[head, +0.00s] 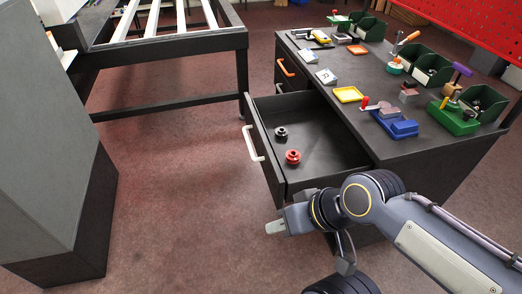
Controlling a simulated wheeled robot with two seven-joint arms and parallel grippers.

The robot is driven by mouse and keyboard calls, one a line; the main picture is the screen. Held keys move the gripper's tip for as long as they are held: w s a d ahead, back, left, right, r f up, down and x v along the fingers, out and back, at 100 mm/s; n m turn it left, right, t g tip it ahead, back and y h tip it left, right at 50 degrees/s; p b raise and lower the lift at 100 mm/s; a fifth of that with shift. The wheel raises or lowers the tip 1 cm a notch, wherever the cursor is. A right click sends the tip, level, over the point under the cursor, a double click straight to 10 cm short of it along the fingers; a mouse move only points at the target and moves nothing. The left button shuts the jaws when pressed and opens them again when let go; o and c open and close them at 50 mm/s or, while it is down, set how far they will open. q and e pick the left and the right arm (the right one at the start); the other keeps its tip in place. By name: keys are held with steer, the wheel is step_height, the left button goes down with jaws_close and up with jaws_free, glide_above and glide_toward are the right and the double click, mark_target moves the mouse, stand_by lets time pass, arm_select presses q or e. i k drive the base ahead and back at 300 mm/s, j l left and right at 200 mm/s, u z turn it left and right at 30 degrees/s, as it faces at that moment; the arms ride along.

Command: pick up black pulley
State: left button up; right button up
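The black pulley (281,134) lies in the open drawer (325,140) of the dark workbench, near the drawer's front wall. A red pulley (293,157) lies in the same drawer, just nearer to me. My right gripper (276,227) is outside the drawer, in front of its near corner and apart from both pulleys. It points to the left. I see it from the side, and the gap between its fingers cannot be made out. Nothing shows in it. My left gripper is not in view.
The drawer's front has a white handle (253,143). The bench top holds a yellow tray (348,94), a blue vise (397,125), a green tool (454,118) and green bins (432,69). A grey cabinet (50,130) stands left. The floor between is clear.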

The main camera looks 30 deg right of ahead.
mark_target(282, 132)
steer(key=z, duration=1.25)
